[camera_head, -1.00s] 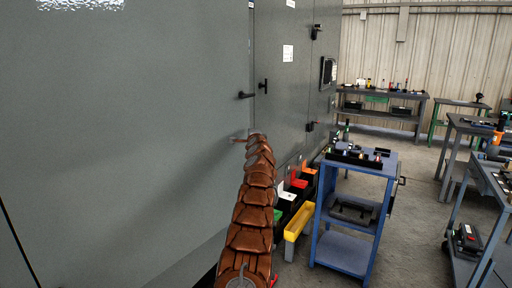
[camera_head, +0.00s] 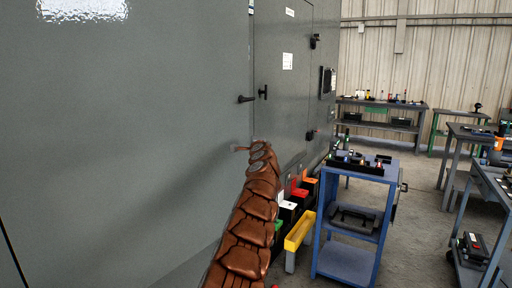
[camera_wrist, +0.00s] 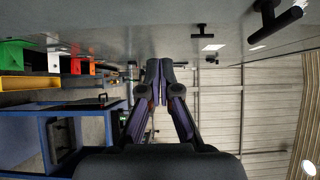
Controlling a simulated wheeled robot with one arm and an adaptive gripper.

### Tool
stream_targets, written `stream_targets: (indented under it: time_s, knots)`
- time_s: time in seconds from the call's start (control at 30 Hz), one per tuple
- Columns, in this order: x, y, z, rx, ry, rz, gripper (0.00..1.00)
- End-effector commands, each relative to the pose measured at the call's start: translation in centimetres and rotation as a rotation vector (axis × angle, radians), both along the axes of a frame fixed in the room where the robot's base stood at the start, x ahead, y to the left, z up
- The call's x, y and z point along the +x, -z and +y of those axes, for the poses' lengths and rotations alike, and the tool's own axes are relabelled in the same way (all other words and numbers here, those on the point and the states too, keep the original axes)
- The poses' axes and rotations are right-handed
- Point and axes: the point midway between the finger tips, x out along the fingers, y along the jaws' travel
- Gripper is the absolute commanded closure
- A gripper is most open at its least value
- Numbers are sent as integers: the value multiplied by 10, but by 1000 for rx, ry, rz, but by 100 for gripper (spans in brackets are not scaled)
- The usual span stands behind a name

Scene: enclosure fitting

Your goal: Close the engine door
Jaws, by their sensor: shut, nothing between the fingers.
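The engine door appears to be the large grey panel (camera_head: 120,130) filling the left of the head view. A black handle (camera_head: 246,99) sits near its right edge. The head view does not settle whether this edge is flush with the neighbouring grey panel (camera_head: 285,110), which has its own black handle (camera_head: 263,92). My gripper (camera_head: 236,149) is small and partly hidden by my wrist, close to the door below its handle; contact cannot be told. In the wrist view my gripper (camera_wrist: 160,68) is shut and empty, with grey panelling along the top and black handles (camera_wrist: 278,22) at upper right.
Coloured bins, including a yellow one (camera_head: 299,231), stand low along the enclosure, right of my arm. A blue cart (camera_head: 346,264) with tools stands beyond them. Workbenches (camera_head: 382,106) line the back and right. Grey floor (camera_head: 415,215) is clear between cart and benches.

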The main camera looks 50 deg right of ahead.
Motion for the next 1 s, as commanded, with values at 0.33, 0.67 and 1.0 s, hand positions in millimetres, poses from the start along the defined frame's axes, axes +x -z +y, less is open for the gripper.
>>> stream_targets:
  time_s: [0.33,0.67,1.0]
  knots:
    - [-14,0,11,2,-1,-1,100]
    - [-22,3,19,3,-3,2,100]
    - [-2,0,49,13,-81,15,100]
